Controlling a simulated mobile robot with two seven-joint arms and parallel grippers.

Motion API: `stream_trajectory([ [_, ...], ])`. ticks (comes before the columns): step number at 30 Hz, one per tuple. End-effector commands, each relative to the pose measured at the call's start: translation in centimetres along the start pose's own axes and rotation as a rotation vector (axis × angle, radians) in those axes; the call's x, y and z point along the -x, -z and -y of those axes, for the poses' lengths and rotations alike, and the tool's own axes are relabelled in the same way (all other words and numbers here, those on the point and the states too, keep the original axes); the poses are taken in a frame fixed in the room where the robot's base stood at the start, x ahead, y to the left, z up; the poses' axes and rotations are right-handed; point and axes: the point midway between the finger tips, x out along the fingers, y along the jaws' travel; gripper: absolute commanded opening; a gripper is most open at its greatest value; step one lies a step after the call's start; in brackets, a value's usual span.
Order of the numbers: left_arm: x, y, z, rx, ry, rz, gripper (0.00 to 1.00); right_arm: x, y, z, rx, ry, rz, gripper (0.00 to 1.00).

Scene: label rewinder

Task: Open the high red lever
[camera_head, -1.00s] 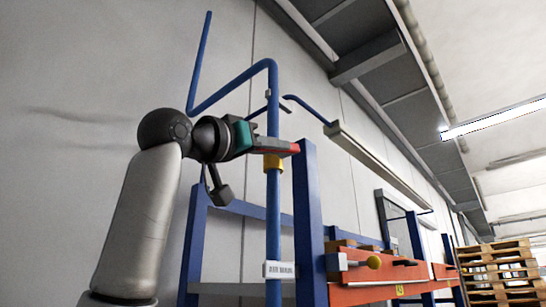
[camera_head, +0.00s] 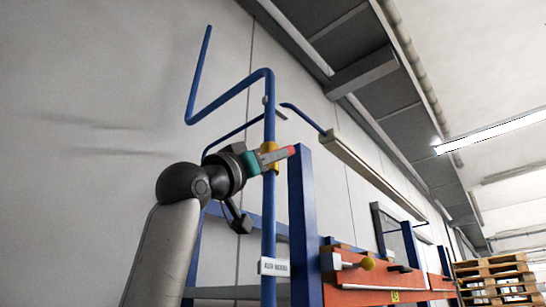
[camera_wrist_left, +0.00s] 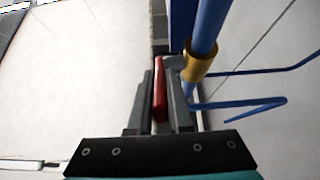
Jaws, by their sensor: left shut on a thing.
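The red lever (camera_head: 291,151) shows its tip beside the yellow valve collar (camera_head: 269,151) on an upright blue pipe (camera_head: 269,205). It points right and slightly up in the head view. My left gripper (camera_head: 280,155) is shut on the red lever from the left, and its fingers cover most of the lever. In the left wrist view the red lever (camera_wrist_left: 160,88) lies between the grey fingers (camera_wrist_left: 163,105). The yellow collar (camera_wrist_left: 199,67) is just right of them there. My right gripper is in neither view.
A blue post (camera_head: 305,225) stands close right of the pipe. A bent blue pipe (camera_head: 230,98) rises above my gripper. Pallets (camera_head: 495,275) are stacked farther right.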

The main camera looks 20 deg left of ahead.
Motion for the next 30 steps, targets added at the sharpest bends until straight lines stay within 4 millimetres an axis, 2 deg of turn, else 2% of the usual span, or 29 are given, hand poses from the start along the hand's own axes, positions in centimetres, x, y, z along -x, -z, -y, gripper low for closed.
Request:
stream_trajectory([
  [1, 0.0, 0.2, 0.0, -0.001, 0.0, -0.004, 0.0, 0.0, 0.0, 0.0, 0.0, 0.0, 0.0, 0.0],
  [2, 0.0, 0.2, 0.0, -0.001, 0.0, -0.004, 0.19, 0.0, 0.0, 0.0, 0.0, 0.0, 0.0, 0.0],
  [10, 0.0, 0.1, 0.0, 0.0, 0.0, -0.002, 0.47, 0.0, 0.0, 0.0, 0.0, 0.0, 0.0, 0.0],
  [20, 0.6, 0.0, 0.0, -0.001, 0.0, -0.002, 0.47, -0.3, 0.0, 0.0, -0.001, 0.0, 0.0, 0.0],
  [25, 3.0, -0.2, 0.0, -0.003, 0.0, -0.003, 0.47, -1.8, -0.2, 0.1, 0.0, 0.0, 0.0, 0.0],
  [30, 7.2, -0.3, 0.1, -0.004, 0.001, -0.005, 0.47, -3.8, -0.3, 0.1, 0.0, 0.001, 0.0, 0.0],
])
